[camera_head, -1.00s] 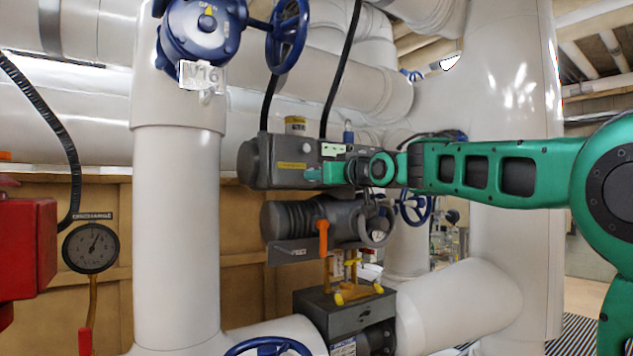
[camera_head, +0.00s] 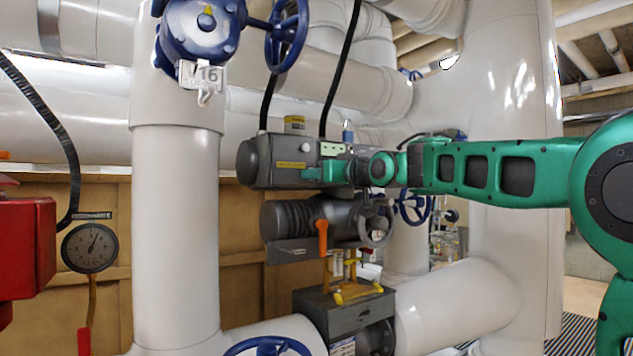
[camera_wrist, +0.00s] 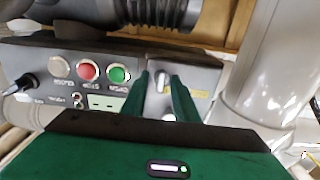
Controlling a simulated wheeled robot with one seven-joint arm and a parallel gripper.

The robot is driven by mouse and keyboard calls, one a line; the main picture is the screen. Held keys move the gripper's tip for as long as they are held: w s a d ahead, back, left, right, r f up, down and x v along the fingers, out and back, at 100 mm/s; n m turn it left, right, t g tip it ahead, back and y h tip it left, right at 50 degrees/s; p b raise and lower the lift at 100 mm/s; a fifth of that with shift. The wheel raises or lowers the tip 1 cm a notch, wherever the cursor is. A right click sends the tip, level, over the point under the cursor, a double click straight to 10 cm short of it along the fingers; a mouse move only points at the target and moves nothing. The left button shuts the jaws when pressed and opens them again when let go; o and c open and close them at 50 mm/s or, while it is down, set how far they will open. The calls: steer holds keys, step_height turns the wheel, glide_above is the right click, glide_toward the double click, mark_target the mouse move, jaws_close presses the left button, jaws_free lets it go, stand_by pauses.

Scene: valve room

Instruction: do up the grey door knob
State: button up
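A small pale grey knob (camera_wrist: 162,82) sits on the grey control box, between my fingers in the wrist view; I cannot tell for sure that it is the door knob. My gripper (camera_wrist: 164,86) is open, its two green fingers on either side of the knob, with gaps showing. In the head view my gripper (camera_head: 312,173) is at the front of the grey actuator box (camera_head: 285,163), which partly hides behind it; the knob cannot be made out there.
In the wrist view the box carries a red button (camera_wrist: 88,70), a green button (camera_wrist: 118,74), a pale button (camera_wrist: 61,65) and a black switch (camera_wrist: 25,84). A thick white pipe (camera_head: 178,230) stands left of the box. A ribbed grey cylinder (camera_head: 290,217) lies below it.

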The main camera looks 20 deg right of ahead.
steer(key=v, duration=1)
steer(key=shift+s+d, duration=0.15)
steer(key=shift+s, duration=0.15)
steer(key=shift+f, duration=0.1)
steer(key=s+d+f+m+g+h, duration=0.25)
steer(key=s+d+f, duration=0.2)
steer(key=f, duration=0.55)
steer(key=s+d+f+m+g+h, duration=0.1)
steer(key=s+d+f+g+h, duration=0.25)
steer(key=f, duration=0.65)
steer(key=s+d+f+m+g, duration=0.25)
steer(key=s+d+f, duration=0.3)
steer(key=f, duration=0.55)
steer(key=s+f+m+g, duration=0.1)
steer(key=s+f+g, duration=0.2)
steer(key=s+f, duration=0.2)
steer(key=s+f+m+g, duration=0.1)
steer(key=s+f, duration=0.5)
steer(key=s, duration=0.6)
steer(key=s+f+m+g, duration=0.1)
steer(key=s+f+g, duration=0.3)
steer(key=s, duration=0.5)
step_height(320, 180, down, 2)
steer(key=shift+s+f+m+g+y, duration=0.2)
steer(key=shift+m+g+y, duration=0.1)
steer(key=shift+m+g, duration=0.1)
steer(key=shift+d, duration=0.1)
